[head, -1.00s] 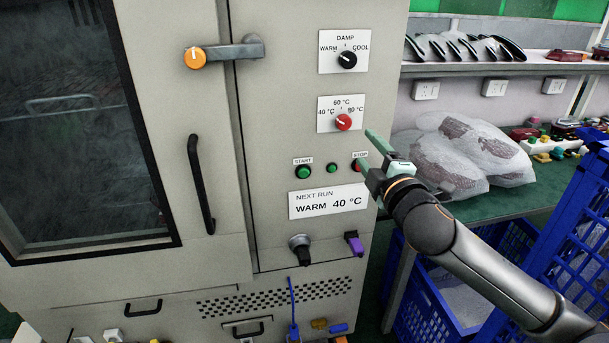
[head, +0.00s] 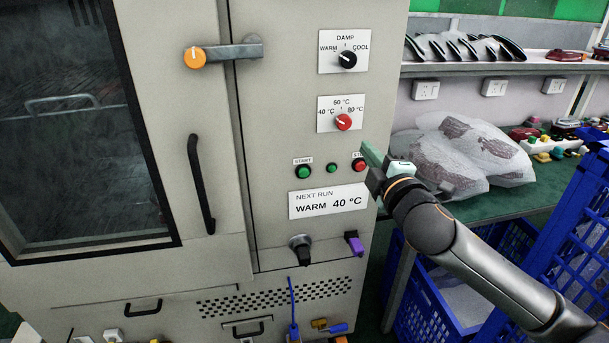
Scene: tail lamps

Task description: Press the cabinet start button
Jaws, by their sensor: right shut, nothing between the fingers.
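The cabinet (head: 270,110) has a green start button (head: 303,172) under a START label, at the left of its button row. A small green button or lamp (head: 331,168) sits in the middle, and the red stop button (head: 359,165) is at the right, its label partly hidden. My right gripper (head: 371,157) is shut and empty, in front of the panel's right edge, just right of the stop button in the picture. It is apart from the start button. My left gripper is not in view.
Above are a black damp knob (head: 347,59) and a red temperature knob (head: 343,122). A NEXT RUN card (head: 329,202) reads WARM 40 °C. Bagged parts (head: 470,155) lie on the green bench at right. Blue crates (head: 430,300) stand at lower right.

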